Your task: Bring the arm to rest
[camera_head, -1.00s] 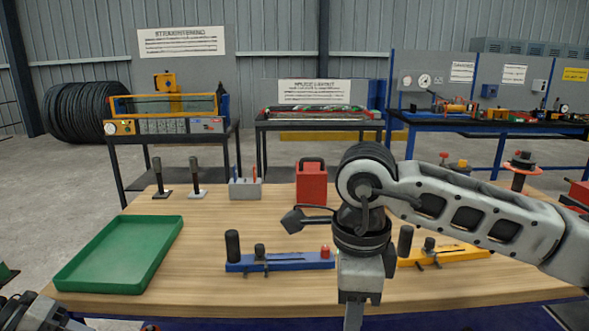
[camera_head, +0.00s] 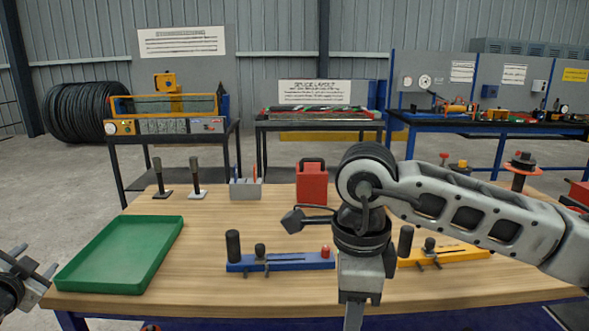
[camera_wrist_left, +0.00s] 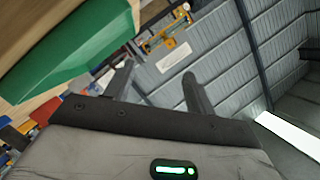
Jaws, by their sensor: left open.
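My left gripper (camera_head: 34,261) is at the left edge of the head view, left of the green tray and clear of the table. In the left wrist view its two fingers (camera_wrist_left: 158,82) stand apart with nothing between them. My right arm comes in from the right over the table, its wrist pointing down. My right gripper (camera_head: 355,312) is only partly seen at the bottom edge, and its fingertips are out of frame.
The green tray (camera_head: 66,275) is at the table's left. A blue fixture (camera_head: 290,262), a yellow fixture (camera_head: 460,253), a red box (camera_head: 312,186) and a grey holder (camera_head: 245,188) stand on the wooden table (camera_head: 205,235). Benches stand behind.

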